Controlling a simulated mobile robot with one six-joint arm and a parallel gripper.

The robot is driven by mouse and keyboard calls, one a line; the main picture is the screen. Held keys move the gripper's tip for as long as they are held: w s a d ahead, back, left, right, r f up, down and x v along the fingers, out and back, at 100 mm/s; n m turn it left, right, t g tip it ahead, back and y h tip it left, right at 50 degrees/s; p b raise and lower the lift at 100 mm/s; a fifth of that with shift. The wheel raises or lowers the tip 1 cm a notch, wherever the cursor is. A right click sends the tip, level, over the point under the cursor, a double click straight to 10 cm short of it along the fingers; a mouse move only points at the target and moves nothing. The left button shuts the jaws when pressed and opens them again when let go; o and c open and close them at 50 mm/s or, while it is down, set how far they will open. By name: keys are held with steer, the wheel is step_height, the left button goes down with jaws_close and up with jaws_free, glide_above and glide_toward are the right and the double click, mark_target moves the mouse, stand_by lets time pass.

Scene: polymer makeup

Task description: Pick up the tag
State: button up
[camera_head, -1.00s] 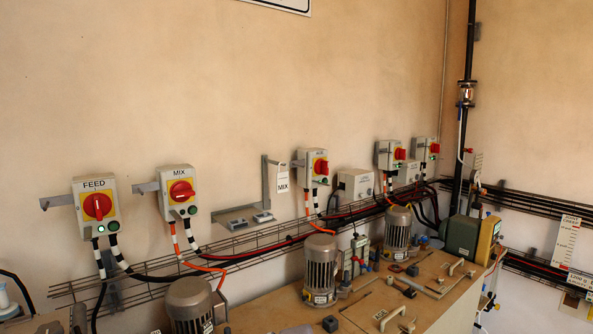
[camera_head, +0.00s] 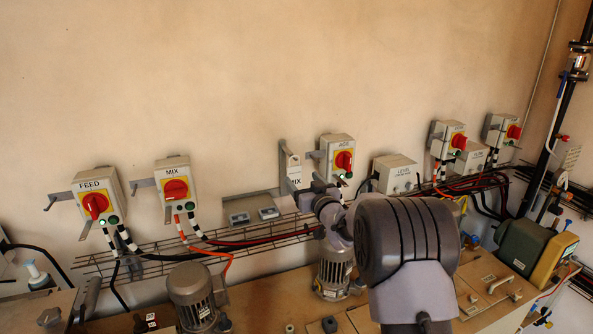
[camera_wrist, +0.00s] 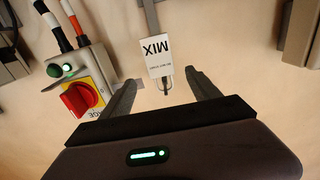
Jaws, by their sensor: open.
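The white tag (camera_head: 294,172) marked MIX hangs on the wall at a grey bracket, left of a red-knobbed switch box. In the wrist view the tag (camera_wrist: 157,55) appears upside down, with a small dark loop or hook at its near end. My gripper (camera_wrist: 161,78) is open and empty. The tag's near end lies about between its two fingertips in the picture; I cannot tell the remaining depth, and no contact shows. In the head view my gripper (camera_head: 318,190) is just right of the tag, its fingers hard to make out.
A switch box with a red knob (camera_wrist: 80,99) and green light is close to the left finger in the wrist view. The grey bracket (camera_head: 284,153) runs beside the tag. A wire cable tray (camera_head: 160,257) and motors (camera_head: 192,290) lie below.

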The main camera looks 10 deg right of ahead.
mark_target(295, 171)
steer(key=shift+w+r, duration=0.1)
steer(key=shift+w, duration=0.75)
steer(key=shift+w+a, duration=0.2)
steer(key=shift+w, duration=0.05)
steer(key=w+p, duration=0.1)
steer(key=w, duration=0.1)
steer(key=w+a, duration=0.1)
steer(key=w, duration=0.2)
steer(key=shift+w+p, duration=0.15)
steer(key=shift+p, duration=0.2)
steer(key=shift+s+a, duration=0.1)
steer(key=shift+s, duration=0.1)
steer(key=c, duration=1.4)
